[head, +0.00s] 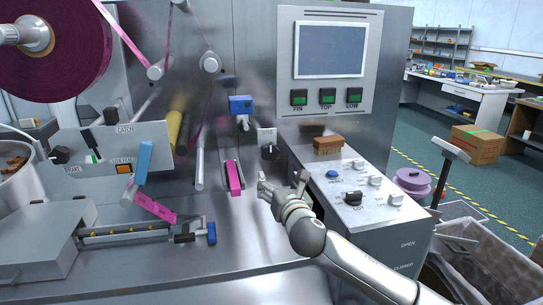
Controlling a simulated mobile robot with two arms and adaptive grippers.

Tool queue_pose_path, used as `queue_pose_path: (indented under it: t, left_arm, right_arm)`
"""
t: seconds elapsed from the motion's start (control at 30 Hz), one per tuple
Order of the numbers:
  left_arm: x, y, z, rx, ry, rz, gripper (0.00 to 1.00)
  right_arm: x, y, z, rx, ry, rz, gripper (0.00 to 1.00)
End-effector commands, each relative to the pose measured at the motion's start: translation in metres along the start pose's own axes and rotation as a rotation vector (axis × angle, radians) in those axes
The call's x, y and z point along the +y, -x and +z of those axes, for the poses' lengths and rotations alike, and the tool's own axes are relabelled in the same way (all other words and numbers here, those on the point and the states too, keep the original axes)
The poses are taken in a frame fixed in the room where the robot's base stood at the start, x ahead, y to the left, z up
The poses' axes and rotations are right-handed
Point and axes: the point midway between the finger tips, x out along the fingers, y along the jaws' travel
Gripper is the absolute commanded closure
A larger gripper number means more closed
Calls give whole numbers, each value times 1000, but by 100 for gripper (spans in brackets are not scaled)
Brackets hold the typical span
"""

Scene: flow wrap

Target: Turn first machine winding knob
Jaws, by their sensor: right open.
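The machine (245,50) is a tall steel housing with a pink film roll at the upper left. A black knob (269,152) sits on a small pale plate on its front; I cannot tell for sure that it is the winding knob. Another black knob (353,198) is on the sloped control console (375,215) at the right. My right gripper (280,184) is open and empty, in front of the housing, a little below the knob on the plate in the picture. No contact with the knob shows. My left gripper is out of view.
A pink bar (234,178) in a slot and a blue-topped lever (241,106) are close left of the gripper. A brown block (328,145) rests on the console's back edge. A lined bin (485,255) stands at the lower right. The steel deck is clear in front.

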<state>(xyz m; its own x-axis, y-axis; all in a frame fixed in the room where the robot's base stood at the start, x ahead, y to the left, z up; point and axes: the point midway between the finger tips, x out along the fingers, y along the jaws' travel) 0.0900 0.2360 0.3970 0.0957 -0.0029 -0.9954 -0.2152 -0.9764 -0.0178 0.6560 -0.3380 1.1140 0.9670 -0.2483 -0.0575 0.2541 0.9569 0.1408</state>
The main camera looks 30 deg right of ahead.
Motion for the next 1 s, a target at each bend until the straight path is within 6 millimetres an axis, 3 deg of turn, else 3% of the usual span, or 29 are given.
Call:
queue_pose_path:
  t: [0.07, 0.2, 0.37, 1.0]
  left_arm:
    - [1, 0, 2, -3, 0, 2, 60]
    - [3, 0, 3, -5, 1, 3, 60]
    - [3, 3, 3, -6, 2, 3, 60]
    - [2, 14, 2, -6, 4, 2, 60]
  right_arm:
    - [-2, -6, 16, -33, 78, 1, 27]
    - [-4, -12, 27, -58, 140, 2, 27]
    - [-4, -25, 29, -59, 145, 0, 27]
    - [-3, -106, 32, -56, 140, 1, 27]
